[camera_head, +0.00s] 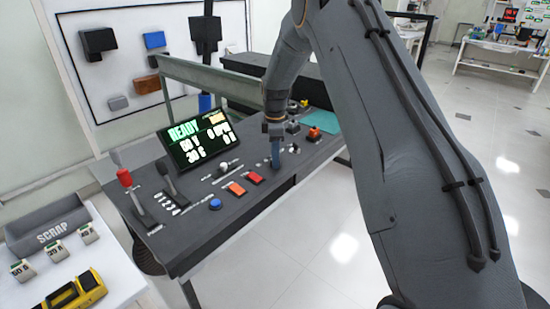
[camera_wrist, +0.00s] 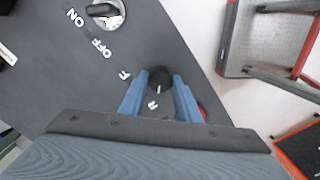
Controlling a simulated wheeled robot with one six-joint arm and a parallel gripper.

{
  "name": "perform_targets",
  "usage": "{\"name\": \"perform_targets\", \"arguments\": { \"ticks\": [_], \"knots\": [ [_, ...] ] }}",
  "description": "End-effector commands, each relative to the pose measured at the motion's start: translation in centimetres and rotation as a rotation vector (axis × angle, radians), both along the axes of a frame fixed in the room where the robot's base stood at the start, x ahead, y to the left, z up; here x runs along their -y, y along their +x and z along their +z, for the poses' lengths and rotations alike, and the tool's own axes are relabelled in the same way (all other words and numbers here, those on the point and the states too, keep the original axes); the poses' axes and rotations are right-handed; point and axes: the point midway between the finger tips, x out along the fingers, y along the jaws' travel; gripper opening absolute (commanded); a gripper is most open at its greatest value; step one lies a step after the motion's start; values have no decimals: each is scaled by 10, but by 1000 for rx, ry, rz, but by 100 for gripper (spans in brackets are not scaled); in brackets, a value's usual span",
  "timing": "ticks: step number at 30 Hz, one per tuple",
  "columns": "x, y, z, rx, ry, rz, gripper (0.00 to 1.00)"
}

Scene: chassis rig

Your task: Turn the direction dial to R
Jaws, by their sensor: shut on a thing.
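The direction dial (camera_wrist: 160,77) is a small black round knob on the dark console. It sits between the letters F (camera_wrist: 124,75) and R (camera_wrist: 153,104) in the wrist view. A short pale mark on it shows on the side nearer the R; I cannot tell if it lines up exactly. My gripper (camera_wrist: 160,88) has its blue fingers on either side of the dial and is shut on it. In the head view my gripper (camera_head: 276,153) reaches down to the right part of the console (camera_head: 205,222), and the dial is hidden there.
An ON/OFF switch (camera_wrist: 104,12) is near the dial. The console also has a READY screen (camera_head: 200,137), red-handled lever (camera_head: 125,178), black lever (camera_head: 168,178), blue button (camera_head: 215,204) and red button (camera_head: 254,178). An orange button (camera_head: 314,133) stands right of my gripper.

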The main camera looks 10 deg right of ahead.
Motion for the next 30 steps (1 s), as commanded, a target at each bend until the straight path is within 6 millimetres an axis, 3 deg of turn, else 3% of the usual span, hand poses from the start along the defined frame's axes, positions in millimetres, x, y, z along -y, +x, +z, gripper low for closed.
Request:
{"name": "perform_targets", "arguments": {
  "ticks": [14,15,17,26,30],
  "knots": [
    [1,0,1,1,-1,13,8],
    [1,0,1,1,-1,12,37],
    [1,0,0,1,-1,12,47],
    [0,0,1,1,0,12,49],
    [0,1,10,1,0,11,49]
  ]
}}
